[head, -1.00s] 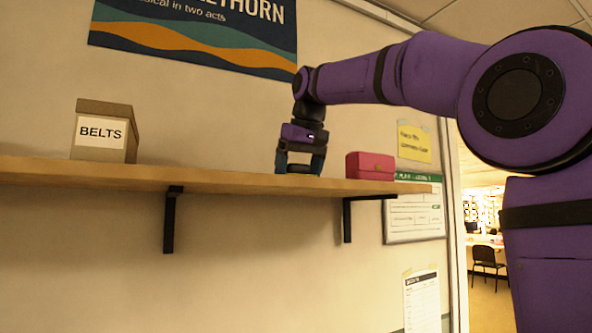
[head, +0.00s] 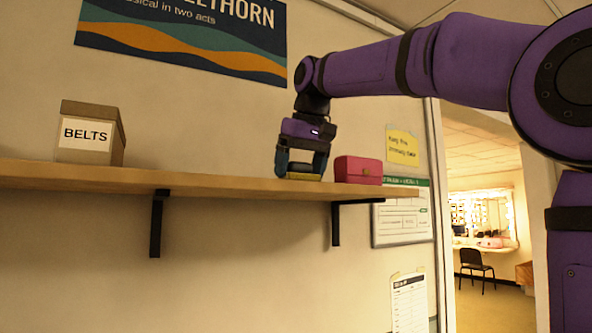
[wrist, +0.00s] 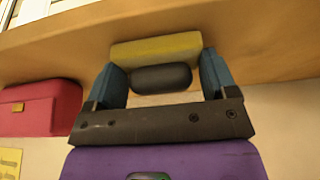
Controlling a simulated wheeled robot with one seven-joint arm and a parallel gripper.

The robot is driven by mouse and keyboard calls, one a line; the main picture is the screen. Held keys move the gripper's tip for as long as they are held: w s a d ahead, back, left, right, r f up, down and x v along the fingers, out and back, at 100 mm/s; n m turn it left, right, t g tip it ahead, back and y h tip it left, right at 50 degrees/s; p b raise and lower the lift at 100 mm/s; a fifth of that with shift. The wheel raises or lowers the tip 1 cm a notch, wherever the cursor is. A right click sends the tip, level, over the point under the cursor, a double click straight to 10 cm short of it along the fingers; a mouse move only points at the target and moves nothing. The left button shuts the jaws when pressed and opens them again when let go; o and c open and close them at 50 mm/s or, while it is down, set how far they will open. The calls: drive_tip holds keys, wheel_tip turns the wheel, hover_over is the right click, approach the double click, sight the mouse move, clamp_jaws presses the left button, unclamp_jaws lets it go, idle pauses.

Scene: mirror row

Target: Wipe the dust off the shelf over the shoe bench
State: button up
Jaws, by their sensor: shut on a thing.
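The wooden shelf (head: 200,184) runs along the wall on black brackets, seen from slightly below in the head view. My gripper (head: 301,166) is over its right part, pointing down, with its blue fingers shut on the dark handle (wrist: 161,78) of a yellow wiping pad (head: 304,177). In the wrist view, the yellow pad (wrist: 156,49) lies beyond the handle, close against the shelf surface (wrist: 265,45); I cannot tell if it touches. No dust can be made out. The shoe bench is not in view.
A pink box (head: 358,170) with a clasp stands on the shelf just right of my gripper, with little gap. A cardboard box marked BELTS (head: 90,133) stands at the left. The shelf between BELTS and my gripper is clear. A poster (head: 190,38) hangs above.

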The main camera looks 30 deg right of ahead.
drive_tip(key=shift+r, duration=3.05)
drive_tip(key=shift+r, duration=1.45)
